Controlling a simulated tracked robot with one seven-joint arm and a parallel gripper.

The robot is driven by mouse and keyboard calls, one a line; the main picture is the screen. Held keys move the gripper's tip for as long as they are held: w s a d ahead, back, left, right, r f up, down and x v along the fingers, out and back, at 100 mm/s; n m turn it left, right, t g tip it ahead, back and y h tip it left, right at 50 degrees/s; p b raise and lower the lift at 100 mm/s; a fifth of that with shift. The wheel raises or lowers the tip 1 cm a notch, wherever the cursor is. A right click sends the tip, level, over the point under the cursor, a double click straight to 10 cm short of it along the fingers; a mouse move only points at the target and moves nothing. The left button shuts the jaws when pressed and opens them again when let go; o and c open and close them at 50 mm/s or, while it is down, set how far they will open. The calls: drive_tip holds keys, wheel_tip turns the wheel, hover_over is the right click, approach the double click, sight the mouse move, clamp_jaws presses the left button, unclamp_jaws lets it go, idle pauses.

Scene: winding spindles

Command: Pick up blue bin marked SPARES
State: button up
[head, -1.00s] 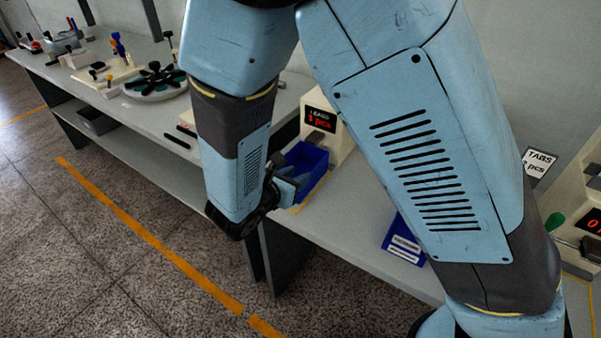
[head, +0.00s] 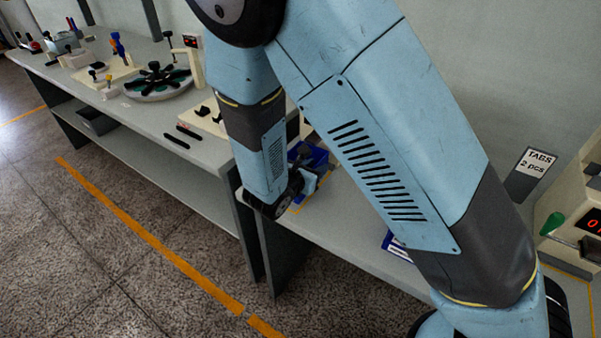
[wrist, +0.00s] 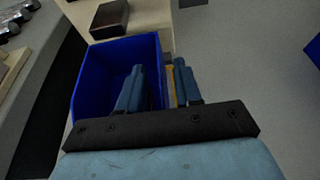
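A blue bin (wrist: 95,75) stands open on the bench in the wrist view; it also shows in the head view (head: 318,154), partly behind my arm. My gripper (wrist: 159,65) is open over its right wall, one finger above or inside the bin and the other outside the wall. I cannot tell whether either finger touches it. In the head view my gripper (head: 304,182) is at the bin's near side. A second blue bin (head: 394,246) with a white label is mostly hidden behind my arm. No SPARES marking is readable on either.
A cream machine stands behind the first bin, with a dark block (wrist: 110,19) on it. A TABS sign (head: 536,162) and a machine with a green knob (head: 553,223) are at the right. Fixtures, including a round spindle plate (head: 157,82), occupy the left bench. The floor is clear.

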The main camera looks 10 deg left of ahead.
clamp_jaws()
drive_tip(key=shift+r, duration=0.1)
idle(0.6)
